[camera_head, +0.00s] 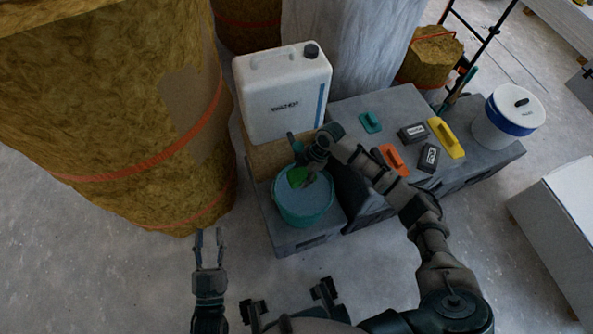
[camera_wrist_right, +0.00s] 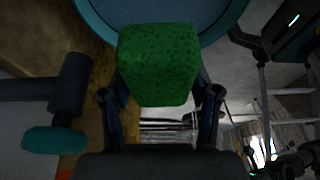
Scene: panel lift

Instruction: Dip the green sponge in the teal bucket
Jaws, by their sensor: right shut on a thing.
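The green sponge (camera_wrist_right: 158,62) is between the fingers of my right gripper (camera_wrist_right: 160,95), which is shut on it. In the head view the sponge (camera_head: 298,176) shows as a green patch over the teal bucket (camera_head: 303,213), within its rim on the far left side. The bucket holds a grey-blue surface. The bucket's teal rim also shows behind the sponge in the right wrist view (camera_wrist_right: 226,22). I cannot tell whether the sponge touches that surface. My left gripper (camera_head: 209,236) is open and empty over the floor, left of the bucket.
A white jerrycan (camera_head: 283,95) stands just behind the bucket. Orange (camera_head: 394,158), yellow (camera_head: 446,138) and teal (camera_head: 370,122) tools and dark boxes lie on the grey platform to the right. A white bucket (camera_head: 507,117) stands at far right. Large insulation rolls (camera_head: 120,90) stand at left.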

